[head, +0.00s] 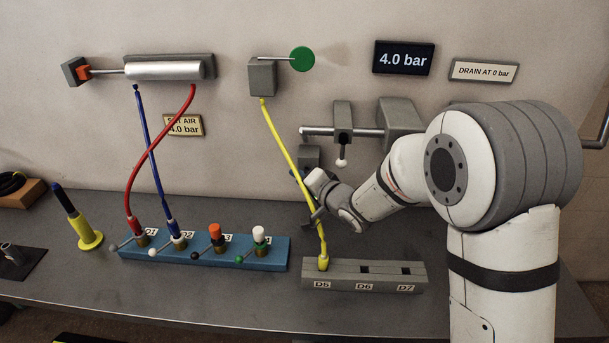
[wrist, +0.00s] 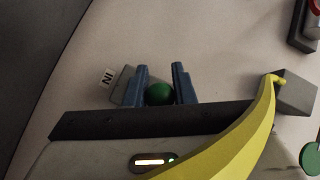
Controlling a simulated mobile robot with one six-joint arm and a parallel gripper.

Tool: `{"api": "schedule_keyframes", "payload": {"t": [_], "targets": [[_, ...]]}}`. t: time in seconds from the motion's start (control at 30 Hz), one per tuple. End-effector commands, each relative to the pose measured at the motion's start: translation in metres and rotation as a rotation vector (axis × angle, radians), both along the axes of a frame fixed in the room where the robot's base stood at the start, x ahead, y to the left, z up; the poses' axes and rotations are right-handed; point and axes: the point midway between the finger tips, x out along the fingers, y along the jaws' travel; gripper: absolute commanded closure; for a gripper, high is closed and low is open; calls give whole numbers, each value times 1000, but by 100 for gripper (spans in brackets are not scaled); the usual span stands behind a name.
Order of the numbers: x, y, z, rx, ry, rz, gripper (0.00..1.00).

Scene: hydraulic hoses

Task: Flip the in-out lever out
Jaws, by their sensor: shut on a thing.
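In the wrist view the lever's green ball knob (wrist: 159,94) lies between the two blue fingers of my gripper (wrist: 160,72), which are shut on it. The lever's grey block (wrist: 126,88) is partly hidden behind the left finger, with an "IN" label (wrist: 107,77) beside it. The knob's shaft and exact angle are hidden. In the head view my gripper (head: 311,203) is at the wall side of the bench, below a grey block (head: 309,153). The knob cannot be made out there.
A yellow hose (head: 287,151) runs down past my gripper to the D5 port of the grey manifold (head: 342,282); it looms close in the wrist view (wrist: 236,146). A rod with clamp blocks (head: 343,122) is above. A blue valve manifold (head: 207,253) stands left.

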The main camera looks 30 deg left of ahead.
Motion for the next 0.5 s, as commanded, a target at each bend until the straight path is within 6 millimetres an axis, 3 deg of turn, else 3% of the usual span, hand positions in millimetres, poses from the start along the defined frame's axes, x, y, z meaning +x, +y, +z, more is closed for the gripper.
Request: {"api": "schedule_keyframes", "payload": {"t": [0.13, 0.17, 0.4, 0.5], "targets": [[1, 1, 5, 9, -7, -2, 100], [1, 2, 5, 9, -7, -2, 76], [-2, 3, 3, 5, -4, 3, 56], [-2, 3, 2, 4, -3, 4, 55]]}}
